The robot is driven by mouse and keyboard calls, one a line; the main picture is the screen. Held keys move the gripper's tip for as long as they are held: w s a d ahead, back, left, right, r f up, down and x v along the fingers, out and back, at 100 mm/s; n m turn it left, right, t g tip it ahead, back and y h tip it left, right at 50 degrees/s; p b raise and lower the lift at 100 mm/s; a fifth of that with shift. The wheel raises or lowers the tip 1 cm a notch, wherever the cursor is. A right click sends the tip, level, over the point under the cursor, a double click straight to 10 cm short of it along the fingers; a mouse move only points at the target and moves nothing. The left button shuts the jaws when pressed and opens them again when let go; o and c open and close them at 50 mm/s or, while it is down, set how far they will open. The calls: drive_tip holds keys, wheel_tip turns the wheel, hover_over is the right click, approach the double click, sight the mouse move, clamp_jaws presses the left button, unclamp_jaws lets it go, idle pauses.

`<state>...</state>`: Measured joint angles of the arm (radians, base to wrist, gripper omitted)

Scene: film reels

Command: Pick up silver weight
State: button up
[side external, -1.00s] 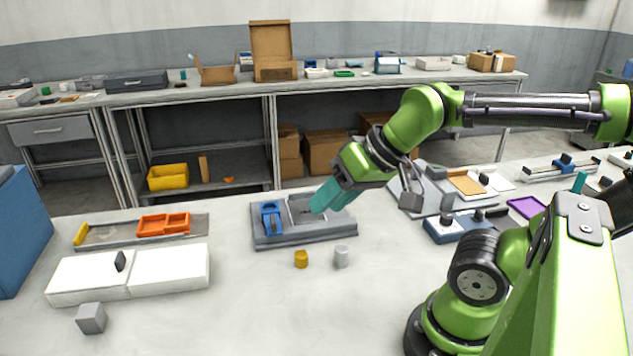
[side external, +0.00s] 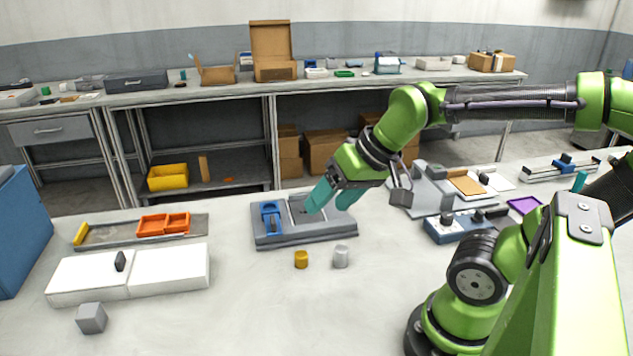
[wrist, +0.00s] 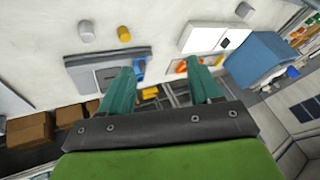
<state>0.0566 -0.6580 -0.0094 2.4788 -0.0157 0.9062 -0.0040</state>
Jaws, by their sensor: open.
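The silver weight (side external: 341,257) is a small pale grey cylinder standing upright on the white table, just right of a brass-coloured weight (side external: 301,259). In the wrist view the silver weight (wrist: 87,31) is at the upper left, with the brass weight (wrist: 124,33) to its right. My gripper (side external: 332,197) is open and empty, its teal fingers apart. It hangs above the grey tray, behind and above the silver weight, not touching it. In the wrist view my gripper (wrist: 158,68) points past the tray, and the weights lie beyond and left of the fingertips.
The grey tray (side external: 310,236) with a blue part (side external: 270,217) lies behind the weights. A white box (side external: 130,274), an orange tray (side external: 163,224) and a grey cube (side external: 91,318) are at left. A blue-grey device (side external: 463,227) stands at right. The table front is clear.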

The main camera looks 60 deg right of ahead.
drive_tip(key=w+d+f+n+g+h, duration=0.2)
drive_tip(key=d+f+g, duration=0.3)
drive_tip(key=d, duration=0.5)
hover_over(342, 248)
drive_tip(key=shift+n, duration=0.3)
drive_tip(key=f, duration=1)
drive_tip(key=shift+s+a+f, duration=0.25)
drive_tip(key=shift+s+f, duration=0.15)
drive_tip(key=shift+w+d+f, duration=0.1)
drive_tip(key=shift+w+f, duration=0.1)
drive_tip(key=shift+f, duration=1.3)
drive_tip(key=shift+w+d+f, duration=0.1)
drive_tip(key=shift+w+f, duration=0.1)
drive_tip(key=shift+f, duration=1.25)
clamp_jaws()
